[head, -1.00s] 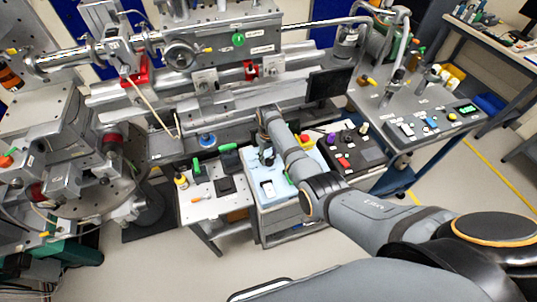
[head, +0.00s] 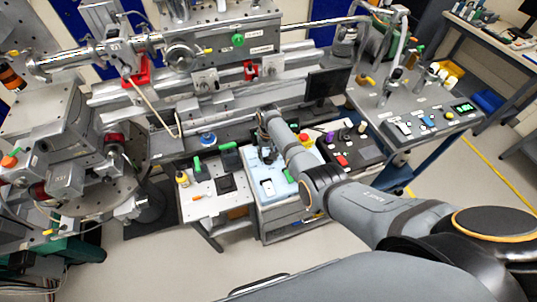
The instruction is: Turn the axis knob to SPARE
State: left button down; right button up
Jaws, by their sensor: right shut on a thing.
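My right arm reaches in from the lower right to a light-blue control panel (head: 281,189) on a cabinet in the middle. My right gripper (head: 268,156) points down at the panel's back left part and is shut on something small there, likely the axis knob. The knob itself and its position labels, including SPARE, are hidden or too small to read. A white switch or display (head: 267,187) sits on the panel in front of the gripper. A red button (head: 304,138) is at the panel's back right. My left gripper is not in view.
A dark box with several knobs (head: 349,150) stands right of the panel. A small white table (head: 213,205) with a black pad and green-handled items stands left. A black monitor (head: 327,84) and metal beamline rails lie behind. Open floor lies in front.

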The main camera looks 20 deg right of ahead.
jog(key=o, duration=1.1)
jog(key=shift+o, duration=0.2)
notch_tip(320, 180, up, 12)
